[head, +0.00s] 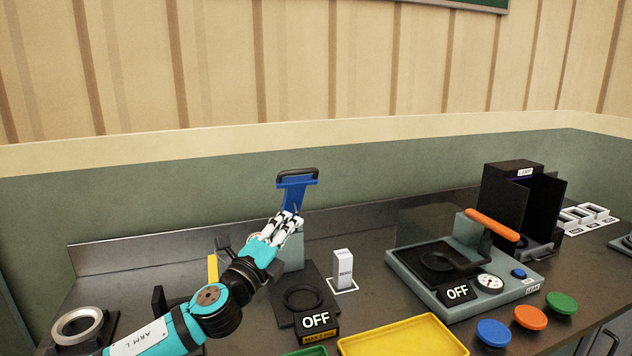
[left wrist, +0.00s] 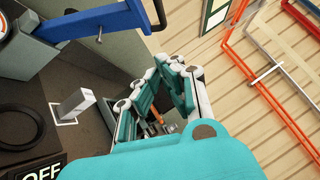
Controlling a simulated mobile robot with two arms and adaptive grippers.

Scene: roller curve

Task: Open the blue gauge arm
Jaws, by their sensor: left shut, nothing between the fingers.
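The blue gauge arm (head: 294,193) stands raised and nearly upright, with a black handle (head: 297,174) across its top. It rises from the grey post of a dark base (head: 307,283) with an OFF sign (head: 316,320). In the left wrist view the blue arm (left wrist: 95,22) is at the top, beyond the fingers. My left gripper (head: 291,219) is shut and empty, its fingertips in front of the arm's lower part. Whether they touch it I cannot tell. The left gripper's white and teal fingers (left wrist: 165,82) also show in the left wrist view. My right gripper is not in view.
A white block (head: 343,265) stands right of the base. A yellow tray (head: 405,343) is at the front. Further right are a teal device with an orange handle (head: 492,225), several coloured buttons and a black lamp box (head: 507,200). A metal ring (head: 78,324) sits at left.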

